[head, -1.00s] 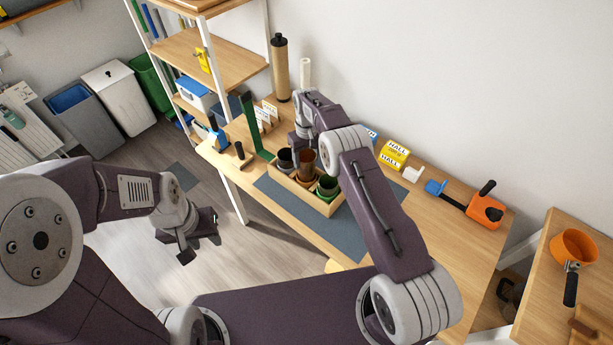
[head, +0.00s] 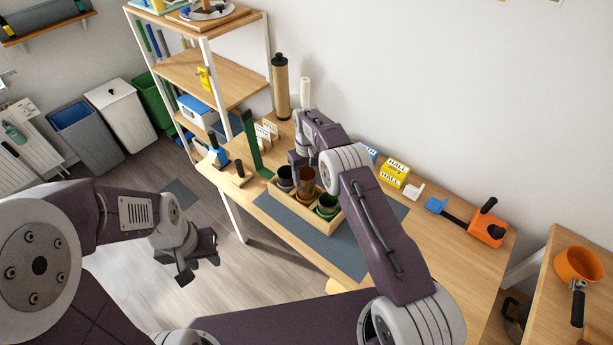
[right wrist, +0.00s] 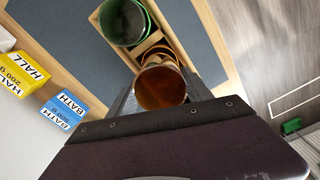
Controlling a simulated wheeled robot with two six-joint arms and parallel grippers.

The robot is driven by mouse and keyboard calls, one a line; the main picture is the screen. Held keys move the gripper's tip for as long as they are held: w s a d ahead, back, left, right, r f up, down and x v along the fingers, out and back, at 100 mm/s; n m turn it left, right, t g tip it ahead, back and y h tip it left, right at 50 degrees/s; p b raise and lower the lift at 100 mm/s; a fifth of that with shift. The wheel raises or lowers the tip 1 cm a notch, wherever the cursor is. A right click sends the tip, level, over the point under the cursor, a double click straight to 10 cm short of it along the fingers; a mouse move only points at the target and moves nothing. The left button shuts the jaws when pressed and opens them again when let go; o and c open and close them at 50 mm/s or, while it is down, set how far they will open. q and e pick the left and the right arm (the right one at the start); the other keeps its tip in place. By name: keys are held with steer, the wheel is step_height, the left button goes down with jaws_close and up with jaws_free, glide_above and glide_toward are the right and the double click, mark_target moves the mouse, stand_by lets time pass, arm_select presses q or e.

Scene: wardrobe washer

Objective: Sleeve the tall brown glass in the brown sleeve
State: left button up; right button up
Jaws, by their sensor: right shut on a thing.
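The tall brown glass (head: 305,179) stands roughly upright over the middle of a wooden box in the head view. My right gripper (right wrist: 163,98) is shut on the glass (right wrist: 160,88), with a finger on either side of it. The brown sleeve (right wrist: 164,52) shows its rim just beyond the glass in the right wrist view, inside the box. I cannot tell whether the glass's lower end is inside the sleeve. In the head view my right arm partly hides the box. My left gripper (head: 197,264) is open and empty, over the floor left of the table.
The wooden box (head: 326,231) also holds a dark grey cup (head: 285,175) and a green cup (head: 327,204). It stands on a grey mat (head: 349,252). Yellow HALL (head: 394,174) and blue BATH (right wrist: 64,108) boxes are nearby.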

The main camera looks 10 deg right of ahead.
mark_target(306, 188)
stand_by(0.8)
steer(key=shift+f+b, duration=2.85)
steer(key=shift+f, duration=0.45)
steer(key=o, duration=1.7)
steer(key=shift+c, duration=0.2)
step_height(306, 188, up, 9)
steer(key=shift+b, duration=0.3)
steer(key=shift+r, duration=0.1)
